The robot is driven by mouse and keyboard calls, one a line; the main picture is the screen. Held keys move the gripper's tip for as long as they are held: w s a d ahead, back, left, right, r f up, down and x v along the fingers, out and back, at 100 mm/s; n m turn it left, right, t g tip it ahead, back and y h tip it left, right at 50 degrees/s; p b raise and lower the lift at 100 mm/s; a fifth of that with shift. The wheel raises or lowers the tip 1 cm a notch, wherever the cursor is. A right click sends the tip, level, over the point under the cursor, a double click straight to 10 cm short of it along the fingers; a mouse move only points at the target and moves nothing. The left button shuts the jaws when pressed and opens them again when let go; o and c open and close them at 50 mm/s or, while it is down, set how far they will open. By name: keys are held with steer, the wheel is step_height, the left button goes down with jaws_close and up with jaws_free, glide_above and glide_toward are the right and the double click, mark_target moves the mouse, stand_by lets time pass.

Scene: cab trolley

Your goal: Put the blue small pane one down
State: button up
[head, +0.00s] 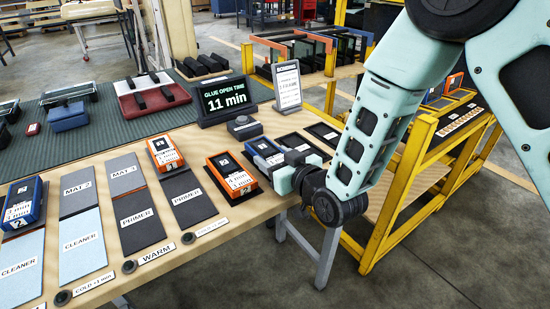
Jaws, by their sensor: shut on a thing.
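My gripper (284,178) has pale mint fingers and is low over the right part of the wooden bench. It is shut at the near right end of a blue block with a white label (264,150), which I take to be the blue small pane one. The fingers and wrist hide part of that end. I cannot tell whether the block touches the surface below. An orange block (229,172) with a white label lies just left of it, on a dark pad. Another blue block (22,205) lies at the far left.
A display reading "GLUE OPEN TIME 11 min" (226,98) and a white sign (288,86) stand behind. PRIMER pads (138,220) and CLEANER pads (83,246) cover the left front. A yellow-framed trolley (400,200) stands right. Another orange block (164,152) lies left.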

steer(key=shift+f, duration=0.1)
steer(key=o, duration=1.1)
steer(key=v, duration=0.9)
steer(key=shift+s+d+b, duration=0.15)
steer(key=shift+s+b, duration=0.05)
steer(key=shift+b, duration=0.1)
steer(key=shift+r+p, duration=0.35)
steer(key=shift+p, duration=0.85)
steer(key=shift+s+d+p, duration=0.1)
steer(key=shift+s+p, duration=0.1)
steer(key=shift+p, duration=0.4)
steer(key=p+v, duration=0.2)
steer(key=p, duration=0.1)
steer(key=shift+f+p, duration=0.2)
steer(key=shift+p, duration=0.15)
